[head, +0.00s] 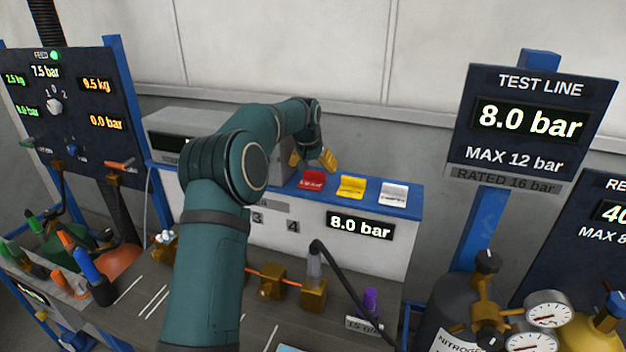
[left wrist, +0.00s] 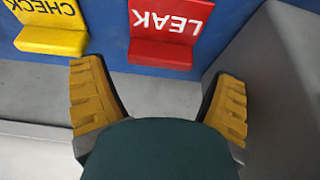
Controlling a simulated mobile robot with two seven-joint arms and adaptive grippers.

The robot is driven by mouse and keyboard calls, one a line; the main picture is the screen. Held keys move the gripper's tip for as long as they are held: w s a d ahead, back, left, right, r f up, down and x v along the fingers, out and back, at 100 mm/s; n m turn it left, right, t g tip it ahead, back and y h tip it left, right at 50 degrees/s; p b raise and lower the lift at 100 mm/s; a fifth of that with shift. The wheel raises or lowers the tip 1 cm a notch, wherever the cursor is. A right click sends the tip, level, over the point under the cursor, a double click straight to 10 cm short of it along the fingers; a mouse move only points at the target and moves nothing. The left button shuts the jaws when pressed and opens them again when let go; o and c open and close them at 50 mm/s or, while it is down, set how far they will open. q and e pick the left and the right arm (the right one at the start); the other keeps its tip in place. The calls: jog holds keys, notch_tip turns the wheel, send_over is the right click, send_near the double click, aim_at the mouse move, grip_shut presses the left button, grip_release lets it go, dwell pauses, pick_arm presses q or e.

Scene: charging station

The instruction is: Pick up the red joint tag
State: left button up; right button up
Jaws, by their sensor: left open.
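The red tag (head: 312,180) stands on the blue top ledge of the white cabinet, left of a yellow tag and a white tag. In the left wrist view the red tag (left wrist: 168,33) reads LEAK, upside down. My left gripper (head: 313,160) is at the ledge, just behind and beside the red tag. In the left wrist view its yellow-padded fingers (left wrist: 158,100) are spread apart with nothing between them. The red tag lies beyond the fingertips, not touching them. My right gripper is not in view.
The yellow tag (head: 352,187) reads CHECK in the left wrist view (left wrist: 52,25). The white tag (head: 394,194) is at the right. A grey box (head: 170,135) stands on the cabinet at left.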

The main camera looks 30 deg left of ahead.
aim_at(314, 171)
pick_arm(q)
jog(key=x, duration=0.3)
jog(key=shift+w+f, duration=0.15)
jog(key=shift+f, duration=0.05)
jog(key=c, duration=0.7)
jog(key=shift+o, duration=0.2)
jog(key=shift+r, duration=0.15)
